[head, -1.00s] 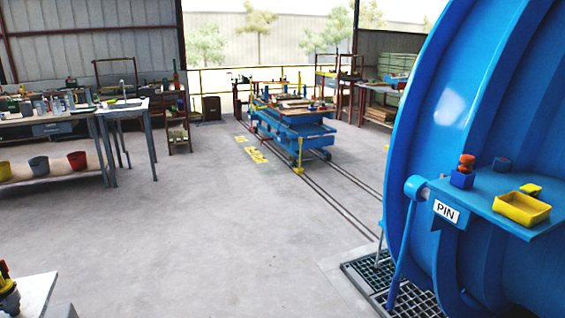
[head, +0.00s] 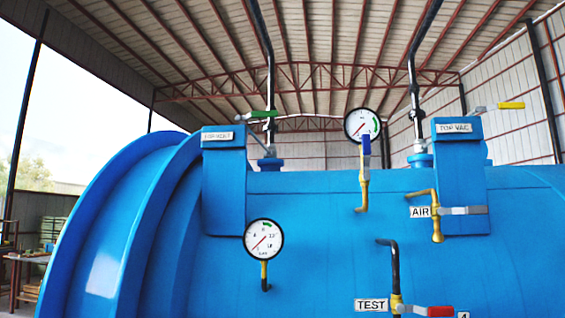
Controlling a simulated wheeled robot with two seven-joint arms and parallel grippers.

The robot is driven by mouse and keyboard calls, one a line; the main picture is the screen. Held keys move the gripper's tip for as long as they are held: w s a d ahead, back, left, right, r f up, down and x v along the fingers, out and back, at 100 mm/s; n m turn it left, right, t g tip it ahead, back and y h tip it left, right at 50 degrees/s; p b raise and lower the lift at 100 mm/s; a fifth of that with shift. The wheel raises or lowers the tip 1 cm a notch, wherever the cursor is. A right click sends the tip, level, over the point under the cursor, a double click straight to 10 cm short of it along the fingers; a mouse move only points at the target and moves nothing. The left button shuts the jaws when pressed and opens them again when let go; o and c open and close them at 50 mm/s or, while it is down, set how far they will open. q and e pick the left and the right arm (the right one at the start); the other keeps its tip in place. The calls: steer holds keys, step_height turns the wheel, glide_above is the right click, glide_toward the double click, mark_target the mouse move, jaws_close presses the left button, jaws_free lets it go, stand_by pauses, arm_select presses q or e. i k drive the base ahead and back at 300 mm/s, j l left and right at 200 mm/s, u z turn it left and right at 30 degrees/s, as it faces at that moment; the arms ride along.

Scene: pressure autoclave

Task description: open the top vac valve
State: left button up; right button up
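The sign reading TOP VAC (head: 454,128) is on a blue upright box on the right side of the big blue vessel (head: 330,200). Just above the sign, a lever with a yellow grip (head: 511,105) points right, roughly level. A dark vertical pipe (head: 413,75) rises from a blue flange (head: 420,160) just left of that box. The link between lever and pipe is partly hidden by the box. Neither of my grippers is in view.
Another box at left has a faint sign (head: 217,136), seemingly TOP VENT, and a green-grip lever (head: 263,114). Between them are two gauges (head: 362,125) (head: 264,239) and a blue-grip valve (head: 366,150). AIR (head: 420,212) and red-grip TEST (head: 371,305) valves sit lower right.

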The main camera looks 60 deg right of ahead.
mark_target(504, 105)
steer(key=z, duration=3.2)
steer(key=i+l+z, duration=0.15)
